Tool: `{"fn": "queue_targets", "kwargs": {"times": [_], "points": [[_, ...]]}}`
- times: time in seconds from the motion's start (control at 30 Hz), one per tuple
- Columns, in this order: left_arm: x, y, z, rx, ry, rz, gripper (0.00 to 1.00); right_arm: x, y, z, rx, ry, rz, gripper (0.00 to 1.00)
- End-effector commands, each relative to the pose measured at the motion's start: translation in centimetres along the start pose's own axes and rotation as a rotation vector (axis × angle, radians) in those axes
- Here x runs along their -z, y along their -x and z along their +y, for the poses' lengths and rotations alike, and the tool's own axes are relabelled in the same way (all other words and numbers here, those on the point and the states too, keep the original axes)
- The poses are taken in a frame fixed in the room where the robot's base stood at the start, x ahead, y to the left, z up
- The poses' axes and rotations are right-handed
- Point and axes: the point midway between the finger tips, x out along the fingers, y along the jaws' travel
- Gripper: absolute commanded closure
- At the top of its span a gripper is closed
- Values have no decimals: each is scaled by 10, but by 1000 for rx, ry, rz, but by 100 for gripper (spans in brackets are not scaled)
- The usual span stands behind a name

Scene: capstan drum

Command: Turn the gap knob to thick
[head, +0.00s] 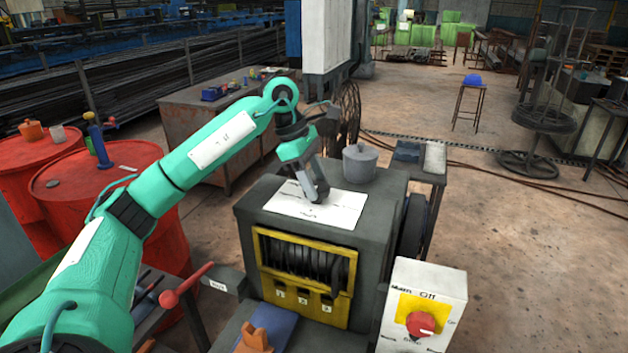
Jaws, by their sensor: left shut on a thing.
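My left gripper (317,193) reaches down onto the white label plate (340,212) on top of the dark grey machine (376,215). The plate carries small dark writing that I cannot read. The gripper is shut on the gap knob at the plate, but its fingers hide the knob. I cannot tell which way the knob points. My right gripper is not in view.
A white control box (451,290) with a red switch (421,324) stands at the machine's front right. A grey lidded pot (360,163) sits behind the plate. A red-ended lever (168,298) sticks out at the left. Red drums (75,190) stand further left.

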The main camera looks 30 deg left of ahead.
Motion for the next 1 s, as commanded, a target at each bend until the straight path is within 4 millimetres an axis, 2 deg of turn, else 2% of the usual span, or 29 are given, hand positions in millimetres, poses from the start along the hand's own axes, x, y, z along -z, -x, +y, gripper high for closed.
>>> {"fn": "queue_targets", "kwargs": {"times": [0.63,0.67,0.77,1.0], "points": [[0,2,1,15,-45,-1,71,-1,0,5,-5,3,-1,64],[0,2,1,15,-45,-1,45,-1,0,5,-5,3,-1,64],[0,2,1,16,-45,0,27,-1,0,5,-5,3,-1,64],[0,1,1,17,-45,0,27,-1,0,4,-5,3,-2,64]]}}
